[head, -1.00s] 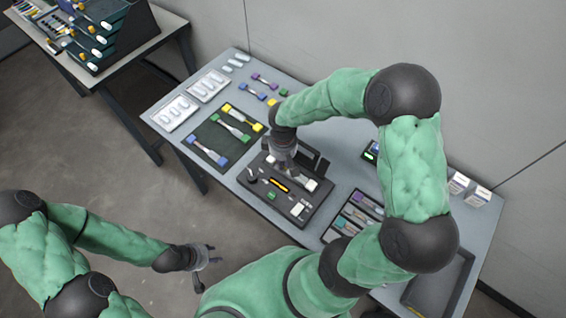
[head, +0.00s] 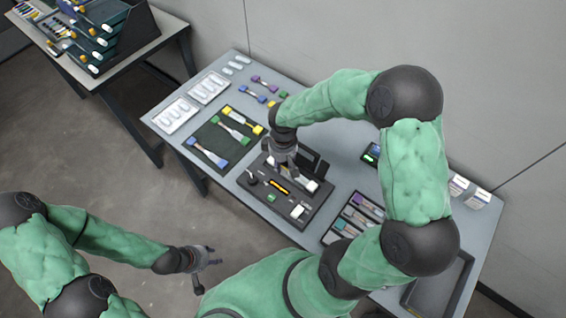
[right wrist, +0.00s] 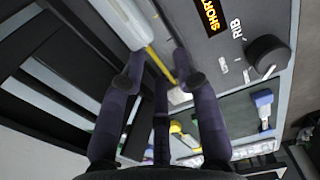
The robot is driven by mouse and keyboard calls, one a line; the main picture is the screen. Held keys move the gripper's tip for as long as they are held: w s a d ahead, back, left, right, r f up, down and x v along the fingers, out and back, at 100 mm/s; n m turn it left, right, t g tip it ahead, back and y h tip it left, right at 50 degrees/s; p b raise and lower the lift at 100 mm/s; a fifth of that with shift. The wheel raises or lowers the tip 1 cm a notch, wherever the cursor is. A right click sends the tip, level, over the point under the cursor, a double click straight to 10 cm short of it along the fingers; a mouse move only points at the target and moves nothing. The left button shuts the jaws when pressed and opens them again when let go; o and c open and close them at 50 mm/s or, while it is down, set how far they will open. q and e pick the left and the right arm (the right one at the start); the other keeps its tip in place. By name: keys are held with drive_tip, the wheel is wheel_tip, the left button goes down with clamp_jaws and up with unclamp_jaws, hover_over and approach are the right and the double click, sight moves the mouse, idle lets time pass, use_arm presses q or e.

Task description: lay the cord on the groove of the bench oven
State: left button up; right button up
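A thin yellow cord (right wrist: 160,65) with a white end piece (right wrist: 118,22) runs between and beyond the fingers, along the oven. I cannot tell whether it lies fully in the groove. My left gripper (head: 207,268) is open and empty, off the table's front edge.
A dark mat (head: 204,136) with blue-, green- and yellow-ended cords lies left of the oven. A compartment tray (head: 334,236) is at its right. White trays (head: 175,117) stand at the far left, and small white boxes (head: 470,190) at the right.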

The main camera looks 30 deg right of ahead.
wheel_tip(320, 180, up, 11)
drive_tip(key=p, duration=0.3)
drive_tip(key=shift+r, duration=0.2)
drive_tip(key=o, duration=1.3)
drive_tip(key=shift+o, duration=0.2)
wheel_tip(320, 180, up, 12)
hover_over(283, 166)
